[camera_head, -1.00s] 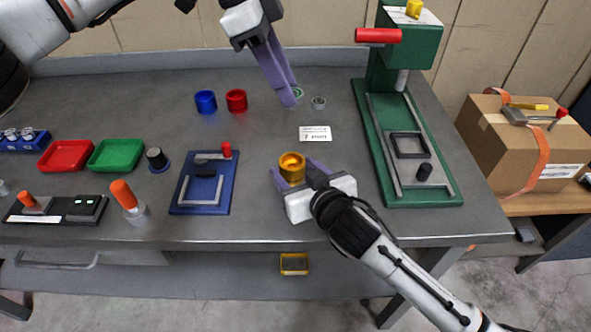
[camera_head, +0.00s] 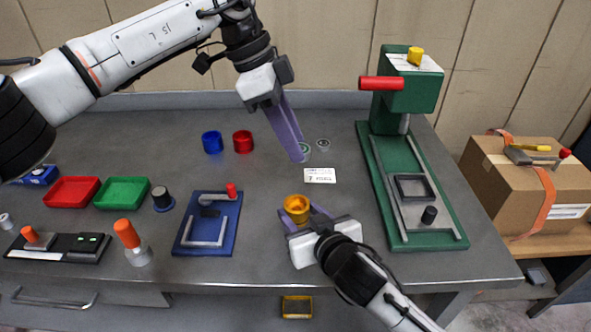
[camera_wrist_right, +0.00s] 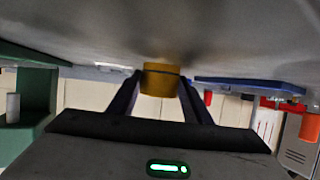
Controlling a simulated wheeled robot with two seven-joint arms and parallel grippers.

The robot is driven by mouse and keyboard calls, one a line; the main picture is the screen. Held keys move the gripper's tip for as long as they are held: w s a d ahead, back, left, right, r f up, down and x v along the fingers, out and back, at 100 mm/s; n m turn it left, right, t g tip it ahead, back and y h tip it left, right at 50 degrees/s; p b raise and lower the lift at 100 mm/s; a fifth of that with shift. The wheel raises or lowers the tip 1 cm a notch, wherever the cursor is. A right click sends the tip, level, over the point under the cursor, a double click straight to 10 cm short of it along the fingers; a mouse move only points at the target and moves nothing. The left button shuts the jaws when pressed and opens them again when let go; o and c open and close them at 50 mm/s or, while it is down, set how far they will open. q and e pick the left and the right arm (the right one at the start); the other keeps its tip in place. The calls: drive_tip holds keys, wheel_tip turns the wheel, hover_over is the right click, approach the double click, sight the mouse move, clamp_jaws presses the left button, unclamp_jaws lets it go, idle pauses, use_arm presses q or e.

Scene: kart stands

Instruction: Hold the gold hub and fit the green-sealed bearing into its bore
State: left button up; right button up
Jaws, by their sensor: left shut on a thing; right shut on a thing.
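The gold hub (camera_head: 297,209) is between the fingers of my right gripper (camera_head: 305,218), which is shut on it near the front of the bench. The right wrist view shows the gold hub (camera_wrist_right: 160,80) between both dark fingers, its bore not visible there. My left gripper (camera_head: 299,158) points down from above, behind the hub and apart from it, with its fingers shut. The green-sealed bearing (camera_head: 306,148) shows as a small green-ringed disc at its fingertips, partly hidden by them. A similar grey bearing (camera_head: 323,143) sits to its right on the bench.
A white label (camera_head: 320,175) lies behind the hub. A green press (camera_head: 440,220) stands on the right and a blue fixture (camera_head: 226,240) on the left. Blue (camera_head: 212,142) and red (camera_head: 243,141) cups stand behind.

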use_arm(q)
drive_tip(key=n, duration=0.2)
hover_over(298, 205)
drive_tip(key=s, duration=0.2)
wheel_tip(298, 205, down, 7)
drive_tip(key=f+n, duration=0.1)
drive_tip(key=w+a+f+t, duration=0.1)
drive_tip(key=shift+a+f+n+t, duration=0.1)
drive_tip(key=shift+f+n+t, duration=0.2)
drive_tip(key=shift+f+n, duration=0.1)
drive_tip(key=shift+w+a+f, duration=0.15)
drive_tip(key=shift+w+a, duration=0.05)
drive_tip(key=shift+f, duration=0.1)
drive_tip(key=shift+f, duration=1.5)
drive_tip(key=shift+r, duration=0.2)
drive_tip(key=o, duration=1.2)
drive_tip(key=shift+c, duration=0.2)
